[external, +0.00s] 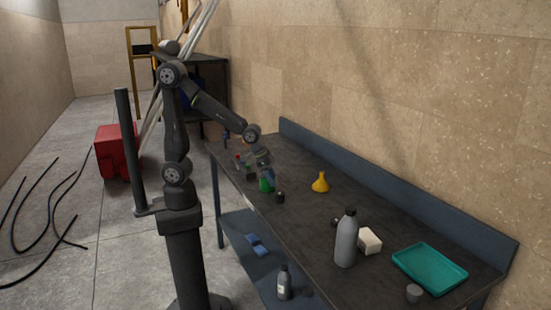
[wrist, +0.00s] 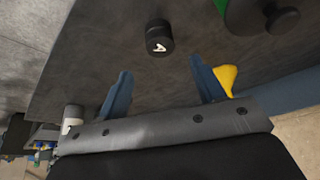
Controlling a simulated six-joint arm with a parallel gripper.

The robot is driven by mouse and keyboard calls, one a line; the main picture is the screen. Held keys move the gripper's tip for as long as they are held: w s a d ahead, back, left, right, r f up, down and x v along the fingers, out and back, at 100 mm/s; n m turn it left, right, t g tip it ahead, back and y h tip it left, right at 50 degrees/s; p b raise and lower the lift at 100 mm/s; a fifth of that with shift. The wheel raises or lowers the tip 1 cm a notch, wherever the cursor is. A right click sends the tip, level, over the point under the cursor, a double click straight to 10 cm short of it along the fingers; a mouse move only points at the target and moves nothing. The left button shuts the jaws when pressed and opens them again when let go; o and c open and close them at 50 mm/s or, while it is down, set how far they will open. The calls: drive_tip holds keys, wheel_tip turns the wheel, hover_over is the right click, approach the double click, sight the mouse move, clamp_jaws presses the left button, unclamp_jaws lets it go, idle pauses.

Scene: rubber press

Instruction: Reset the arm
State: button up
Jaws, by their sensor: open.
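My arm reaches over the workbench (external: 310,215) in the external view, its end low near the bench's left edge. In the wrist view my gripper (wrist: 162,88) shows two blue fingers spread wide with nothing between them. A small black cylinder with a white mark (wrist: 158,38) stands on the bench beyond the fingertips, apart from them. What looks like the same black piece (external: 280,197) is beside my gripper in the external view. A green object (external: 267,185) is close to my gripper there, partly hidden. The fingers are too small to make out in the external view.
A yellow funnel (external: 320,183), a grey bottle (external: 346,240), a white block (external: 370,240), a teal tray (external: 430,266) and a small grey cylinder (external: 414,293) stand along the bench. A raised blue back edge (external: 400,187) runs by the wall. A red box (external: 116,152) is on the floor.

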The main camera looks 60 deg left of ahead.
sight(279, 193)
drive_tip(key=d+v, duration=0.1)
drive_tip(key=v, duration=0.3)
drive_tip(key=x, duration=0.7)
drive_tip(key=a+x, duration=0.1)
drive_tip(key=x, duration=0.3)
drive_tip(key=shift+w+f, duration=0.1)
drive_tip(key=shift+f, duration=0.3)
wheel_tip(279, 193, up, 5)
drive_tip(key=shift+d+f, duration=0.1)
drive_tip(key=shift+d, duration=0.1)
drive_tip(key=s+d+r, duration=0.6)
drive_tip(key=s+r, duration=0.1)
drive_tip(key=s, duration=0.3)
drive_tip(key=w+d+r+m, duration=0.1)
drive_tip(key=w+d, duration=0.1)
drive_tip(key=d, duration=1.4)
drive_tip(key=w+d+r+m, duration=0.1)
drive_tip(key=d+m, duration=0.1)
drive_tip(key=d, duration=1.4)
drive_tip(key=shift+w+d+g+h, duration=0.2)
drive_tip(key=shift+w+g+h, duration=0.1)
drive_tip(key=shift+w+h, duration=0.1)
